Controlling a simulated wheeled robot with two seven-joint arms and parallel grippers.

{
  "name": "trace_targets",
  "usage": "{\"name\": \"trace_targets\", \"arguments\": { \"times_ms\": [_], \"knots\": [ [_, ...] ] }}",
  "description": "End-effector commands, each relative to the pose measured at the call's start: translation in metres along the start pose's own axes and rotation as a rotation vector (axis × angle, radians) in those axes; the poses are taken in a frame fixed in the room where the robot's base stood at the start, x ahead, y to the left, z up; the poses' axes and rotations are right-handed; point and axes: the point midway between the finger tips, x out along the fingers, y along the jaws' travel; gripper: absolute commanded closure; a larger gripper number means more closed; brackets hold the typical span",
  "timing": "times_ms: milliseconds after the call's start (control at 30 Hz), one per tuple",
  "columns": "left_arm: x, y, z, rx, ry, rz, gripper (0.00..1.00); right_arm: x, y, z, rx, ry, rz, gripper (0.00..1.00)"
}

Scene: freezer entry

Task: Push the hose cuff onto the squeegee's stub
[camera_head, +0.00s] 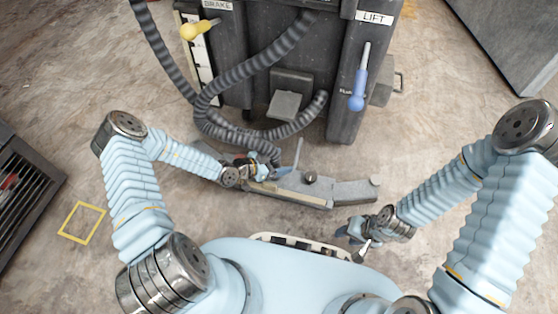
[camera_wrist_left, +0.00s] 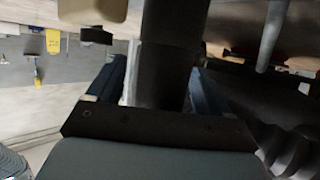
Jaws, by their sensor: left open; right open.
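The squeegee (camera_head: 335,190) is a grey bar low in front of the machine. A pale upright rod (camera_head: 298,153) stands by it; I cannot pick out the stub. The ribbed dark hose (camera_head: 240,75) loops down from the machine, and its lower end (camera_head: 264,150) reaches my left gripper (camera_head: 256,170), at the squeegee's left part. In the left wrist view, a smooth dark cylinder (camera_wrist_left: 172,45), probably the hose cuff, lies between the open fingers (camera_wrist_left: 158,88); contact is unclear. Its joint to the stub is hidden. My right gripper (camera_head: 358,232) is open and empty, right of the squeegee's front.
The dark machine (camera_head: 345,110) stands behind, with a yellow-knobbed BRAKE lever (camera_head: 195,30) and a blue LIFT handle (camera_head: 358,90). A dark grated unit (camera_head: 22,190) is at the left, near a yellow floor square (camera_head: 82,222). A grey cabinet (camera_head: 515,40) is top right. Floor at right is clear.

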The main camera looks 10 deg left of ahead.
Motion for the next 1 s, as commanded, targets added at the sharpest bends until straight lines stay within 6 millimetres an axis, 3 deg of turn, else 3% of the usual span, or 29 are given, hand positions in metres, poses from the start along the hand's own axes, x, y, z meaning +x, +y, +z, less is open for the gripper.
{"name": "trace_targets", "arguments": {
  "times_ms": [167,400,600,767,1000],
  "knots": [
    [-0.022,-0.001,-0.002,-0.002,-0.001,-0.003,0.2,-0.006,-0.002,0.0,0.0,0.0,0.0,0.57],
    [-0.082,-0.001,-0.002,0.0,-0.002,-0.003,0.2,-0.018,-0.007,0.001,-0.001,-0.004,0.0,0.57],
    [-0.121,-0.001,-0.001,0.0,-0.001,-0.002,0.2,-0.024,-0.009,0.001,-0.001,-0.006,0.0,0.57],
    [-0.136,0.0,0.0,0.0,-0.001,-0.001,0.2,-0.026,-0.01,0.001,-0.001,-0.007,0.0,0.57],
    [-0.138,0.0,0.0,0.0,0.0,0.0,0.2,-0.025,-0.01,0.001,-0.001,-0.007,0.0,0.57]
  ]
}}
